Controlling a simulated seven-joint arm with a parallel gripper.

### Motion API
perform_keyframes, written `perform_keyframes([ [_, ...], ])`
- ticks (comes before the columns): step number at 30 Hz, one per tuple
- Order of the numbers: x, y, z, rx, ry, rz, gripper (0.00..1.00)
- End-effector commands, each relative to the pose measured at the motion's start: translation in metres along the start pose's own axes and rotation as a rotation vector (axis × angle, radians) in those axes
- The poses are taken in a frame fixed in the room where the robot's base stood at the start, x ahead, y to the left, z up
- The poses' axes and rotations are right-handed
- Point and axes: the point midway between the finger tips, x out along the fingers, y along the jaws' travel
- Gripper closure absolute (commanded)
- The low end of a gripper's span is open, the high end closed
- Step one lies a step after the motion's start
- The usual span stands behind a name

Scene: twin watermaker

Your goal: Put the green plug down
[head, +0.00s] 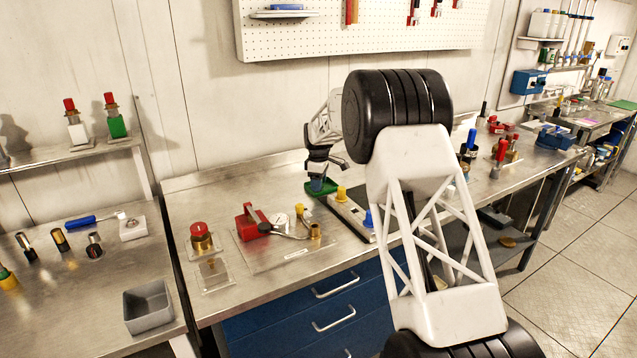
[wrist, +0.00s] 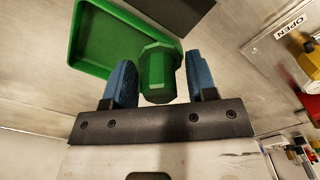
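The green plug (wrist: 158,75) has a hexagonal shape and sits between the two blue fingers of my gripper (wrist: 161,85) in the wrist view. A green tray (wrist: 86,45) with a raised rim lies just beyond the plug, whose outline overlaps the tray's near right corner. In the head view my gripper (head: 318,182) points down at the tray (head: 327,193) on the steel bench. The plug cannot be made out there. Whether the plug touches the tray is unclear.
A plate with a red valve body (head: 251,223) and a gauge lies to the left. Bare bench (head: 240,190) shows behind the plate.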

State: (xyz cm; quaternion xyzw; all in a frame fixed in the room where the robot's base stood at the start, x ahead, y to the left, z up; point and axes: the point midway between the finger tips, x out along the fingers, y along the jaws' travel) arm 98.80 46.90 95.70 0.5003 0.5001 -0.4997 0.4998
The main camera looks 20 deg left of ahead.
Motion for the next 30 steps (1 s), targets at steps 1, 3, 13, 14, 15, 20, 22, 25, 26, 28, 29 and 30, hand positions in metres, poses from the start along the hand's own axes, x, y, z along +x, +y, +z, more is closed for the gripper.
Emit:
perform_keyframes([
  [1, 0.0, 0.0, 0.0, 0.0, 0.0, 0.0, 0.45],
  [3, 0.0, 0.0, 0.0, 0.0, 0.0, 0.0, 0.45],
  [13, -0.004, 0.0, 0.0, 0.0, 0.0, 0.0, 0.45],
  [14, -0.005, 0.0, 0.0, 0.0, 0.0, 0.0, 0.45],
  [15, -0.008, 0.0, 0.0, 0.0, 0.0, 0.001, 0.45],
  [20, -0.024, 0.0, 0.0, 0.0, 0.0, 0.001, 0.45],
  [22, -0.034, 0.0, 0.0, 0.0, 0.001, 0.002, 0.45],
  [25, -0.049, 0.0, 0.0, 0.0, 0.001, 0.002, 0.45],
  [26, -0.053, 0.0, 0.0, 0.0, 0.001, 0.002, 0.45],
  [28, -0.065, 0.0, 0.0, 0.0, 0.001, 0.002, 0.45],
  [29, -0.07, 0.0, 0.0, 0.0, 0.001, 0.001, 0.45],
  [30, -0.077, 0.0, 0.0, 0.0, 0.001, 0.001, 0.45],
])
